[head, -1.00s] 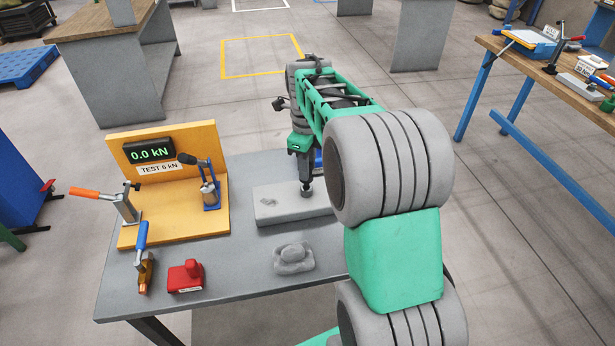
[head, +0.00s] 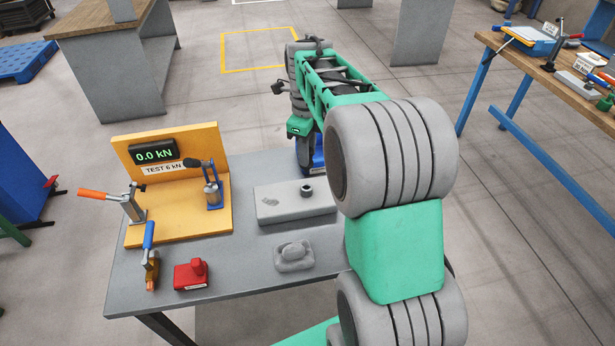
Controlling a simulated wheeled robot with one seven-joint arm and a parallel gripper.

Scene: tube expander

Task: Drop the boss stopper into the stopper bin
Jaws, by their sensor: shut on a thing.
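A grey block (head: 280,212) lies on the bench, with a short dark round boss (head: 307,190) on top whose mouth shows as a dark opening. A blue bin (head: 319,162) with a small label stands behind the block, partly hidden by my arm. My gripper (head: 305,160) points down behind the boss, at the left side of the blue bin in the picture. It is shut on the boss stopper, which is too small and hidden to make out. I cannot tell whether the gripper is over the bin or in front of it.
An orange test stand (head: 190,210) with a display and clamps fills the bench's left. A red block (head: 191,275), an orange-tipped tool (head: 151,270) and a grey lumpy piece (head: 293,256) lie near the front.

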